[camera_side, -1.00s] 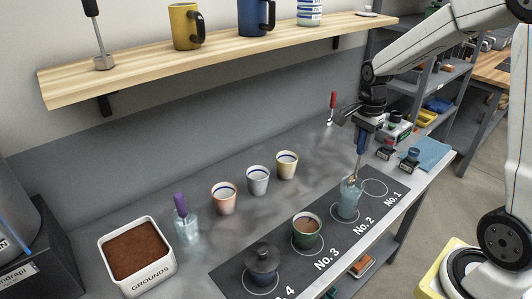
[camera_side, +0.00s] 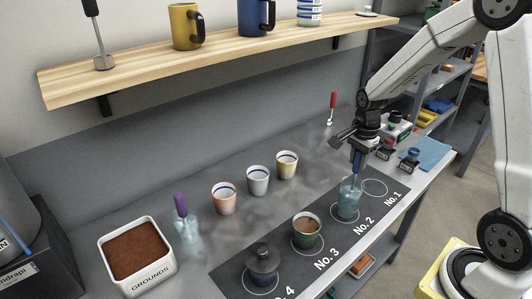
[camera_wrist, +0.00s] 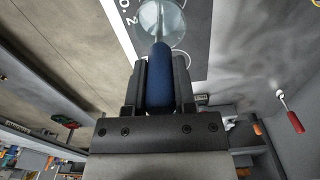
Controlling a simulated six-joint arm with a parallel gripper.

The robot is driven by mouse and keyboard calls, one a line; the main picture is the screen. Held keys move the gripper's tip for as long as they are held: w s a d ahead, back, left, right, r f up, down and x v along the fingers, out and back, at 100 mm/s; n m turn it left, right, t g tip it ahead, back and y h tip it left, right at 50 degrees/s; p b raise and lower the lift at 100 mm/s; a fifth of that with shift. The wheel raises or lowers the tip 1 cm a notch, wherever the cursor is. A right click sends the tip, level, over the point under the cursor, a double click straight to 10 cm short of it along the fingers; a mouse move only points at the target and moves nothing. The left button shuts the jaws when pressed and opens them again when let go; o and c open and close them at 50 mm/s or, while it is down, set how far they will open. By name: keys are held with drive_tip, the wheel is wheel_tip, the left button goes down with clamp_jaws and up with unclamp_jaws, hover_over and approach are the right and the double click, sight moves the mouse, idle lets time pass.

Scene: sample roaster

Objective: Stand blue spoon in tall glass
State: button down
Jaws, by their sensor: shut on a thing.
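My gripper (camera_side: 357,150) points down above the mat and is shut on the blue handle of the blue spoon (camera_side: 357,162). In the wrist view the blue handle (camera_wrist: 160,75) sits between the two dark fingers (camera_wrist: 160,88). The tall glass (camera_side: 348,203) is clear, pale blue, and stands upright on the mat by the No. 2 mark. The spoon's metal shaft reaches down into the glass mouth, seen in both views; the glass also shows in the wrist view (camera_wrist: 175,30). I cannot tell whether the spoon's tip touches the glass bottom.
Several small cups line the back. A glass with a purple-handled tool (camera_side: 181,207) and a grounds bin (camera_side: 172,262) stand left. A red-handled spoon (camera_side: 332,106) is behind.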

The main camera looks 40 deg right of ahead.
drive_tip(key=shift+f, duration=1.45)
drive_tip(key=shift+c, duration=1.8)
unclamp_jaws()
drive_tip(key=shift+r, duration=0.15)
drive_tip(key=shift+r, duration=3.75)
drive_tip(key=shift+a, duration=0.2)
